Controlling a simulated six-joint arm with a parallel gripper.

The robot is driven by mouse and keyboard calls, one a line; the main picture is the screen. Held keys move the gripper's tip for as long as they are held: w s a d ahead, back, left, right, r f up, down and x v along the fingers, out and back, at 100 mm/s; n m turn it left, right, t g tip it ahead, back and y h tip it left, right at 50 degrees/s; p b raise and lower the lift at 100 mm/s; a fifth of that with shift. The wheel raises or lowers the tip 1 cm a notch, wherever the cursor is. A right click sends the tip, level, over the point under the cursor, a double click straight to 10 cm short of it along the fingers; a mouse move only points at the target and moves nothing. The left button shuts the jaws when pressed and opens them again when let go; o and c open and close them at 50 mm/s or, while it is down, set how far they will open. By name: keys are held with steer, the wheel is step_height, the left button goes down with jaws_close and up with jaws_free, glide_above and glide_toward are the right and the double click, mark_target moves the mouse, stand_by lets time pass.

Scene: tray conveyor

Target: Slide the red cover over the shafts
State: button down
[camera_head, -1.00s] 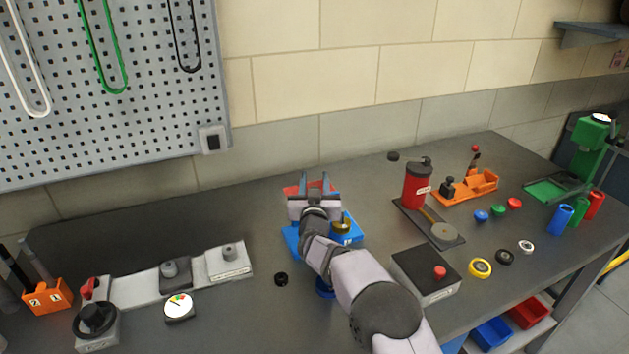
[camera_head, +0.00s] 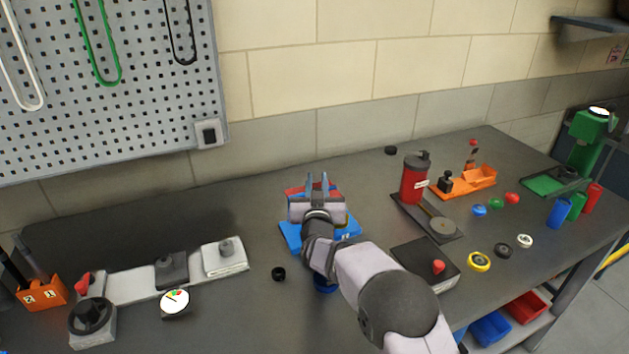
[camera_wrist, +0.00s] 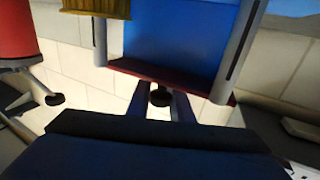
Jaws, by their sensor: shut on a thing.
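The red cover (camera_head: 296,190) shows at the far side of my gripper (camera_head: 317,181) in the head view, mostly hidden by it. In the wrist view the cover is a dark red strip (camera_wrist: 165,78) at the tips of my gripper (camera_wrist: 160,92), which is shut on it. The blue base (camera_head: 290,236) lies under my gripper and wrist. In the wrist view, the blue surface (camera_wrist: 180,35) lies between two grey shafts, one at left (camera_wrist: 99,42) and one at right (camera_wrist: 242,50). A brass part (camera_wrist: 97,8) is at the top left. The exact fit of cover and shafts cannot be told.
To the right stand a red canister (camera_head: 414,180) on a dark plate and a dark box with a red button (camera_head: 438,267). A small black ring (camera_head: 279,273) lies left of my wrist. A grey rail with blocks (camera_head: 133,286) is at left. The table behind the base is clear.

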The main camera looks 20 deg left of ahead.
steer(key=c, duration=1.6)
jaws_free()
steer(key=shift+s, duration=0.1)
steer(key=shift+b+v, duration=1)
steer(key=shift+v, duration=2.55)
steer(key=shift+c, duration=0.4)
